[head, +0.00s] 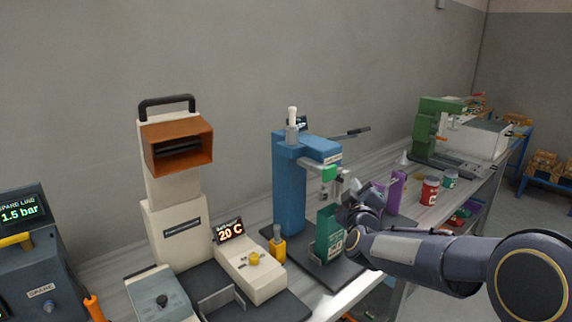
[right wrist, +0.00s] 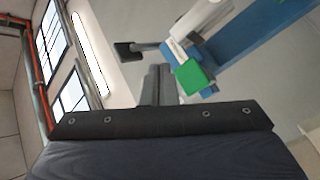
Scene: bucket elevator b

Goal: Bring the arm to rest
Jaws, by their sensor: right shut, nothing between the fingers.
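My right arm reaches in from the right of the head view. Its gripper (head: 366,200) is in front of the blue press-like machine (head: 289,190), close to a green container (head: 329,236) at the machine's foot. In the right wrist view the fingers (right wrist: 156,84) are together with nothing between them. That view also shows a green block (right wrist: 194,76) and part of the blue machine (right wrist: 250,35) just beyond them. Whether the gripper touches the green container cannot be told. My left gripper is in neither view.
A cream machine with an orange hood (head: 180,147) stands left, beside a 20 C display (head: 230,231). A purple piece (head: 397,190), a red jar (head: 430,190) and a green machine (head: 436,125) stand along the bench to the right. The wall is behind.

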